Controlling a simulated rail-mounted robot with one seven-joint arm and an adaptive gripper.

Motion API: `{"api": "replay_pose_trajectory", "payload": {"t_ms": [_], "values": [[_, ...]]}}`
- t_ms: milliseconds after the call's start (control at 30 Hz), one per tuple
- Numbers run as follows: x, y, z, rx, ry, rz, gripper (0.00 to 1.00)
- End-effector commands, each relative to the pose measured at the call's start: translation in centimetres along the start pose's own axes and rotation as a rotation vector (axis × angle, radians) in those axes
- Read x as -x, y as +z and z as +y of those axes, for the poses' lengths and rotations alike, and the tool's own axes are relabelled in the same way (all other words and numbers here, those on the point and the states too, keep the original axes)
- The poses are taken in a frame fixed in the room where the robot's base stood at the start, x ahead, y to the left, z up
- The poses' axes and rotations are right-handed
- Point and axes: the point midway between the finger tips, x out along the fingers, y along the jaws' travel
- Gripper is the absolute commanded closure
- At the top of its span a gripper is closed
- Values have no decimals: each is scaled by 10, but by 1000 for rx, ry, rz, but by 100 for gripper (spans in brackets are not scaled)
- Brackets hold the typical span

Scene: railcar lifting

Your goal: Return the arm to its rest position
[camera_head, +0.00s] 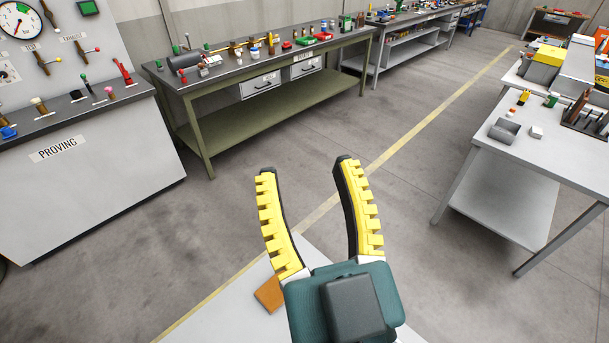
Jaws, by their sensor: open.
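My gripper (306,170) is in the lower middle of the head camera view. Its two yellow-toothed, black-backed fingers stand apart, and nothing is between them. The fingers point away from me, over the concrete floor. The teal and dark grey gripper body covers part of a pale surface below it. The rest of my arm is not clearly visible.
A grey bench marked PROVING (90,190) stands at left. A green workbench (260,120) with tools and fittings is behind it. A white table (510,205) with parts stands at right. Open floor (420,150) with a yellow line lies between.

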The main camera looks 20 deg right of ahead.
Motion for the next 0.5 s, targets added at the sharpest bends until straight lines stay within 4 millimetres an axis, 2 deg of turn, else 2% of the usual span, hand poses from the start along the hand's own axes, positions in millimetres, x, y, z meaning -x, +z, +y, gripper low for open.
{"api": "replay_pose_trajectory", "payload": {"t_ms": [133,233,367,500], "values": [[-3,-6,0,1,-1,-1,44],[-11,-28,0,0,-1,-1,44],[-30,-77,0,-3,-1,-1,44],[-53,-138,0,-7,-1,-1,44]]}}
